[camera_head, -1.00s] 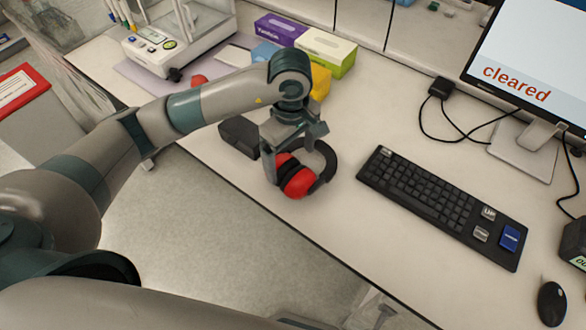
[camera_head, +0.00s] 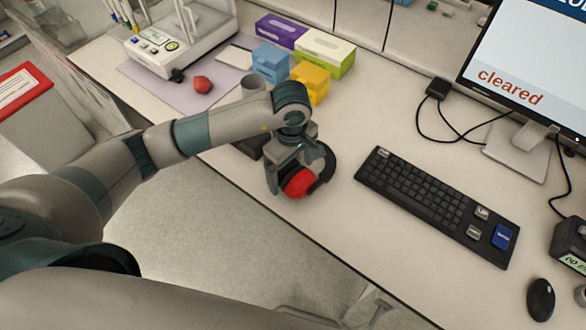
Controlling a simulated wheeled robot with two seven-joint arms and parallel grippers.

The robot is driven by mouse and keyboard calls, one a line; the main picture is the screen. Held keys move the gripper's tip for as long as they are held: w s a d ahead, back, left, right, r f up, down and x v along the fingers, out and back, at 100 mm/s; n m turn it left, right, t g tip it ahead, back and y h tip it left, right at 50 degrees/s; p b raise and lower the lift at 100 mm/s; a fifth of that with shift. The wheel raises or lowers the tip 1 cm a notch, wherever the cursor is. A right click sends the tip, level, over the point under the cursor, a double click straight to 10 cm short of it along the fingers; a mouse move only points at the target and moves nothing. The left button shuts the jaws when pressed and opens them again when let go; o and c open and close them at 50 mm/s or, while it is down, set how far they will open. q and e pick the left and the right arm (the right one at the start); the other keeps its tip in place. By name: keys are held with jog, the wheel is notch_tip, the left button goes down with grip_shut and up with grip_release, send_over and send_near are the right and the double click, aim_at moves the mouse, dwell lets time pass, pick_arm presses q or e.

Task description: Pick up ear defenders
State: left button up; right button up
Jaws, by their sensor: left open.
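The ear defenders (camera_head: 299,182), with red cups and a black headband, lie on the white bench near its front edge, left of the keyboard. My left gripper (camera_head: 287,186) points down over them from above. Its fingers are open and stand around the near red cup. The arm and gripper hide the far part of the ear defenders, and I cannot tell whether the fingers touch the cup. My right gripper is not in the view.
A black keyboard (camera_head: 437,205) lies to the right, with a mouse (camera_head: 541,299) and monitor (camera_head: 530,85) beyond. A dark box (camera_head: 249,146) sits just left of the gripper. Behind are a yellow box (camera_head: 311,80), a blue box (camera_head: 271,62), glove boxes (camera_head: 324,50) and a balance (camera_head: 180,40).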

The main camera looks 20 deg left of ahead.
pick_arm(q)
jog(key=shift+f, duration=1.1)
jog(key=c, duration=1.3)
